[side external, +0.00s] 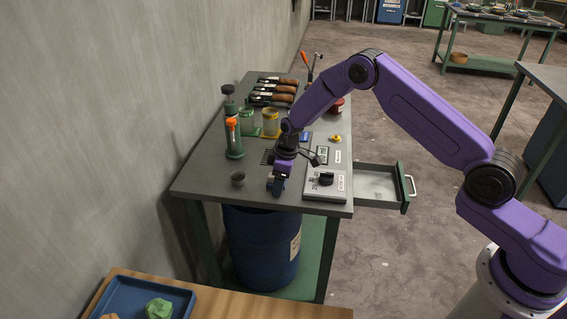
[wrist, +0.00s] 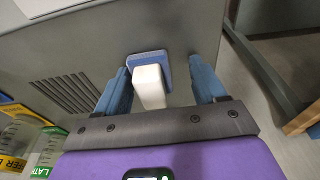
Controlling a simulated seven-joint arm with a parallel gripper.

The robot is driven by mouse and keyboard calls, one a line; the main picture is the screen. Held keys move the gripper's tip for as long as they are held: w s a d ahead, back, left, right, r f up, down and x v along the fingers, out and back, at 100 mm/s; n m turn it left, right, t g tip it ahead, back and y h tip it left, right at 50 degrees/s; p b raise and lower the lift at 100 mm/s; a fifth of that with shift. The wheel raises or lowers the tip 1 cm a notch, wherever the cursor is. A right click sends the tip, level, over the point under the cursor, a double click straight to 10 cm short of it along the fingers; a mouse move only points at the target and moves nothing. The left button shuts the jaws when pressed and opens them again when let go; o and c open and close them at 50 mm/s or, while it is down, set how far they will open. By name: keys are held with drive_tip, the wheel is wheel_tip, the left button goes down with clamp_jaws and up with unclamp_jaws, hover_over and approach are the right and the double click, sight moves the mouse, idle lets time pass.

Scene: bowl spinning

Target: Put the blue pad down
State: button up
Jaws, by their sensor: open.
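In the wrist view the blue pad (wrist: 148,57) lies flat against the grey table top. A white block-like handle (wrist: 150,88) stands up from it towards me. My gripper (wrist: 160,68) is open, with one blue finger on each side of the handle. A gap shows between each finger and the handle. In the side view my gripper (side external: 277,186) points down, low over the near part of the grey table (side external: 210,183). The pad cannot be told apart from the blue fingers there.
A small dark cup (side external: 238,179) stands left of my gripper, and a grey box with a black knob (side external: 325,184) stands close on the right. An open drawer (side external: 380,185) juts out at the right. The table's front corner is bare.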

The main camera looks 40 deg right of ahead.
sight(286, 187)
wheel_tip(286, 187, up, 12)
drive_tip(key=s+d+f, duration=0.1)
drive_tip(key=d, duration=0.1)
drive_tip(key=s+a+r, duration=0.4)
drive_tip(key=s+r, duration=0.3)
drive_tip(key=s, duration=0.2)
drive_tip(key=s+a+r+n, duration=0.15)
drive_tip(key=s+r, duration=0.25)
drive_tip(key=s, duration=0.9)
drive_tip(key=s+d+r+n, duration=0.1)
drive_tip(key=s+d, duration=0.3)
drive_tip(key=s, duration=0.6)
drive_tip(key=s+d+n+g+h, duration=0.1)
drive_tip(key=s+d, duration=0.4)
drive_tip(key=s, duration=0.5)
drive_tip(key=shift+s+r, duration=0.4)
drive_tip(key=o, duration=0.4)
